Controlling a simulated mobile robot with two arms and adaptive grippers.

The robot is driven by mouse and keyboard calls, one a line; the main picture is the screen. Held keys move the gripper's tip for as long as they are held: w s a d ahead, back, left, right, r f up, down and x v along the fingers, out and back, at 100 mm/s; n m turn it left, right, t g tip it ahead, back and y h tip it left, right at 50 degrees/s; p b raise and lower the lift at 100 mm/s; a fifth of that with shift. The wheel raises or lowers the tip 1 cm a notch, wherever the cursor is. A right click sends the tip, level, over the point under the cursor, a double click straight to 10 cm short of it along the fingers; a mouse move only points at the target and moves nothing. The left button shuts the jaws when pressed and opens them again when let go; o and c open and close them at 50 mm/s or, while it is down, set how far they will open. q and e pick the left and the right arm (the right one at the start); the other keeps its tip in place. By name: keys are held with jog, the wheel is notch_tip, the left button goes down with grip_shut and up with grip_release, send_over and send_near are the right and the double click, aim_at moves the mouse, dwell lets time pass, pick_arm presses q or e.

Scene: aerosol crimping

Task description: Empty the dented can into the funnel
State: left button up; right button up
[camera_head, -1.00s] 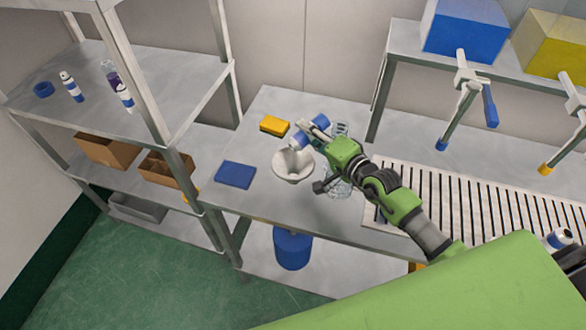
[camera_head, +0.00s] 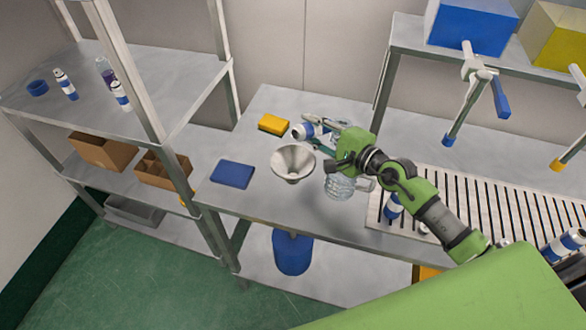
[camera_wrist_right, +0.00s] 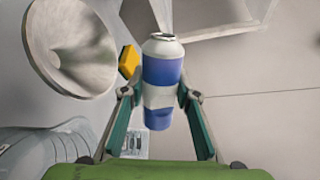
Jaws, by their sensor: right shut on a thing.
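The can (camera_head: 305,131), white and blue, is held in my right gripper (camera_head: 320,130). It lies tipped well over, its open-looking end toward the left, just behind the funnel's rim. The pale grey funnel (camera_head: 293,160) stands on the bench with its wide mouth up. In the right wrist view the can (camera_wrist_right: 162,70) sits between the two fingers (camera_wrist_right: 160,97), and the funnel (camera_wrist_right: 72,45) is at the upper left, apart from the can. I cannot make out a dent or any liquid. My left gripper is not in view.
A clear jug (camera_head: 340,186) stands right of the funnel. A yellow sponge (camera_head: 273,124) and a blue pad (camera_head: 232,174) lie on the bench. A slatted conveyor (camera_head: 480,208) is at the right; shelves with cans (camera_head: 66,84) are at the left.

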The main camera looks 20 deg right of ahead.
aim_at(308, 123)
jog(key=shift+r, duration=0.15)
jog(key=r+m, duration=0.1)
jog(key=m, duration=0.1)
jog(key=shift+s+a+r+m+y, duration=0.1)
jog(key=shift+a+r+m+y, duration=0.1)
jog(key=shift+r+m+y, duration=0.2)
jog(key=m, duration=0.1)
jog(key=a+r+m, duration=0.1)
jog(key=m, duration=0.1)
jog(key=shift+s+y, duration=0.2)
jog(key=shift+y, duration=0.2)
